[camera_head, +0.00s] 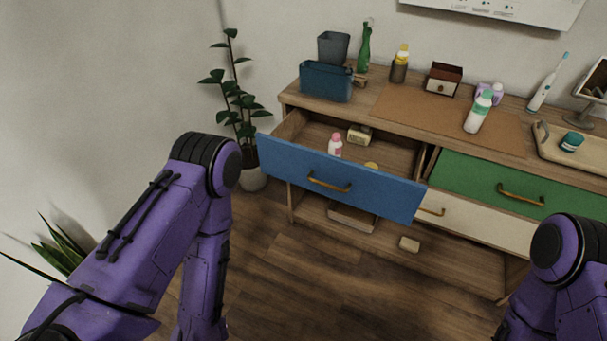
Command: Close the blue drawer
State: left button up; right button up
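The blue drawer (300,174) stands pulled out of the wooden dresser (290,108), on its left side. Its brass handle (329,183) is on the front panel. Inside the drawer are a small white-and-pink bottle (335,146), a pale block-like item (359,134) and a yellow item partly hidden by the front panel. My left arm comes in from the left, with its bent joint to the left of the drawer, apart from it. My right arm shows at the bottom right corner. Neither gripper is in view.
A green drawer (470,178) and a cream drawer (485,225) sit to the right, with several bottles and boxes on the dresser top. A potted plant (253,178) stands left of the dresser. A small beige block (409,244) lies below the drawers. The wooden floor in front is clear.

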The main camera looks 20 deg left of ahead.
aim_at(295, 153)
jog(key=u, duration=0.6)
jog(key=i, duration=1.1)
jog(key=z, duration=1.35)
jog(key=k, duration=0.85)
jog(key=u, duration=0.5)
